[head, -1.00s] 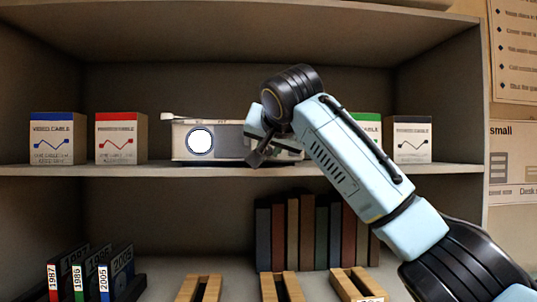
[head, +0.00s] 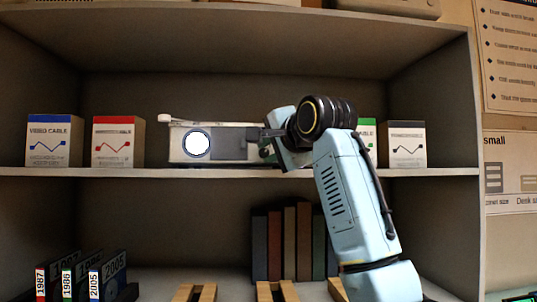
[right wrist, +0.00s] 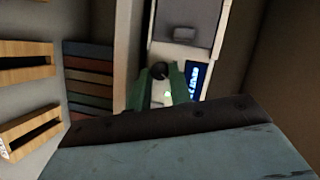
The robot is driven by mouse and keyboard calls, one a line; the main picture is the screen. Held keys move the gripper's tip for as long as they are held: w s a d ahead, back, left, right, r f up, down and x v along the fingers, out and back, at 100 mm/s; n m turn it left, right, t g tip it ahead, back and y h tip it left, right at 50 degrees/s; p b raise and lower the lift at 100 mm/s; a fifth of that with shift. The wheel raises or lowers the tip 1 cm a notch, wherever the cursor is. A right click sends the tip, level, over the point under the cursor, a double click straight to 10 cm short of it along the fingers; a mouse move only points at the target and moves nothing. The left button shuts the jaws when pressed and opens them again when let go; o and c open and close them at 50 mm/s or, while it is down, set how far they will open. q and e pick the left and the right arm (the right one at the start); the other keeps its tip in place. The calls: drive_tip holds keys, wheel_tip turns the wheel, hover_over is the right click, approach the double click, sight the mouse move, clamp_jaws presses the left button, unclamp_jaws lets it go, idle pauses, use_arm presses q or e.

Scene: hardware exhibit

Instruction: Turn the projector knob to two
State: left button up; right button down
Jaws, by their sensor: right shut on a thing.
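The projector (head: 228,147) is a pale box with a round white lens, standing on the middle shelf. The arm covers its right end in the head view. In the right wrist view a small dark round knob (right wrist: 160,71) shows on the projector's pale face, beside a lit blue display (right wrist: 197,80) whose text I cannot read. My right gripper (right wrist: 166,82) is shut on the knob; its greenish fingers lie at either side of it. In the head view the right gripper (head: 268,142) is at the projector's right part. The knob's setting cannot be read. My left gripper is not in view.
Cable boxes with blue (head: 54,141), red (head: 118,142), green (head: 367,135) and dark (head: 406,145) tops flank the projector. Below are several books (head: 290,243), slotted wooden holders (head: 277,291) and year-labelled binders (head: 108,275). The shelf's right wall (head: 437,90) is close to my arm.

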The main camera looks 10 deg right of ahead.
drive_tip(key=shift+f+m+y, duration=0.1)
drive_tip(key=shift+m+y, duration=0.3)
drive_tip(key=shift+m, duration=0.2)
drive_tip(key=c, duration=1.3)
unclamp_jaws()
drive_tip(key=shift+d, duration=0.1)
drive_tip(key=b+v, duration=0.2)
drive_tip(key=v, duration=0.4)
drive_tip(key=b+v, duration=0.2)
drive_tip(key=v, duration=0.5)
drive_tip(key=shift+s+f+b, duration=0.2)
drive_tip(key=shift+s+b, duration=0.05)
drive_tip(key=shift+b, duration=0.15)
